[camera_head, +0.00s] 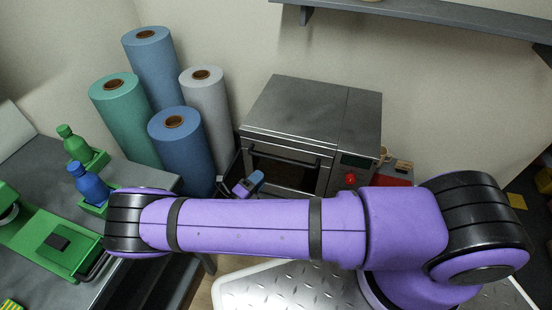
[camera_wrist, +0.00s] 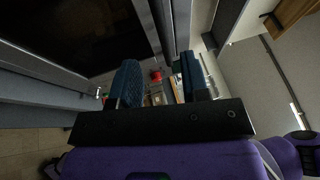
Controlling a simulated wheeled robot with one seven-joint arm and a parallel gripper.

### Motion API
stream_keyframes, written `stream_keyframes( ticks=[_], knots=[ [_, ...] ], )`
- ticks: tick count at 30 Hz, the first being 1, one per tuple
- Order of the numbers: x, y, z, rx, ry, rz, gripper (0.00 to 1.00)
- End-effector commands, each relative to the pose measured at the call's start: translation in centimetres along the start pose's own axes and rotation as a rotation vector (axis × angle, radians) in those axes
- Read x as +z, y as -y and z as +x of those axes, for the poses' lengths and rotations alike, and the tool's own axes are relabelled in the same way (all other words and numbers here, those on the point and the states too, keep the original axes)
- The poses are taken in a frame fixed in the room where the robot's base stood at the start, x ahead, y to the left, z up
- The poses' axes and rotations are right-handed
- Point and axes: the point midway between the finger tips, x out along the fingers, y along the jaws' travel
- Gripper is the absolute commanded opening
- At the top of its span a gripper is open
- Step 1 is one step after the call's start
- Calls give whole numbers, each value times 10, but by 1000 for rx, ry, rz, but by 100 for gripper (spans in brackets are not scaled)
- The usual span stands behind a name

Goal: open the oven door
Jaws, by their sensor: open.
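The grey oven (camera_head: 312,112) stands against the back wall. Its front door has a dark window (camera_head: 284,174) and a bar handle (camera_head: 288,157) along the top. The door looks shut in the head view. My gripper (camera_head: 252,184) is in front of the door's left part, partly hidden by my purple arm. In the wrist view, my gripper (camera_wrist: 160,72) is open, with its two blue fingers apart and nothing clearly between them. The dark door window (camera_wrist: 75,35) fills the upper left there. A grey bar runs down toward the gap between the fingertips; contact cannot be told.
A red knob (camera_head: 350,179) is on the oven's right panel. Several upright rolls, including a blue one (camera_head: 181,145), stand left of the oven. A grey table (camera_head: 28,160) with green and blue bottles is at left. A shelf (camera_head: 430,18) hangs above.

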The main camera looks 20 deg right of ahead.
Motion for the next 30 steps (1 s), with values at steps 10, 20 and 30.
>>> stream_keyframes(
  ticks=[10, 20, 30],
  knots=[
    [0, 1, 52, -2, -1, -1, 42],
    [0, 1, 97, 0, -1, 2, 42],
    [0, 0, 105, 2, -1, 2, 42]
  ],
)
